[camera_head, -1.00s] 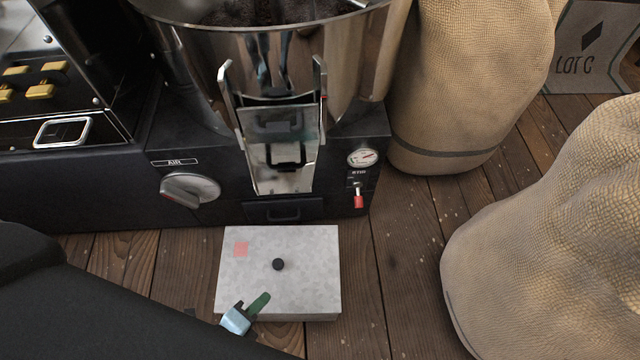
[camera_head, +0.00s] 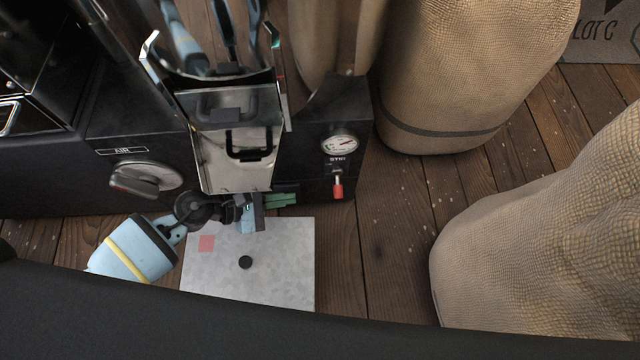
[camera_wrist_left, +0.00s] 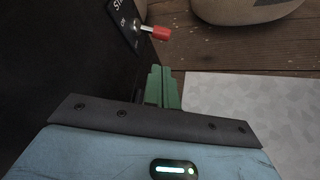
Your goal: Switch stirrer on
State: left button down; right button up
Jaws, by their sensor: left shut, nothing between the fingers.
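The stirrer switch (camera_head: 337,187) is a small lever with a red tip under the STIR label, on the right part of the black machine front, below a round gauge. It hangs downward in the head view. It also shows in the left wrist view as a red-tipped lever (camera_wrist_left: 156,32), sticking out from its plate. My left gripper (camera_head: 296,199), with green fingertips, is shut and empty. It is just left of the switch and a little lower, apart from it. My right gripper is out of view.
The steel chute (camera_head: 228,150) is above the gripper, with the air knob (camera_head: 140,180) left. Burlap sacks (camera_head: 465,75) stand to the right.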

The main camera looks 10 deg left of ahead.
aim_at(338, 186)
pick_arm(q)
jog(key=shift+w+a+m, duration=0.1)
jog(key=shift+a+m, duration=0.05)
jog(key=shift+m, duration=0.15)
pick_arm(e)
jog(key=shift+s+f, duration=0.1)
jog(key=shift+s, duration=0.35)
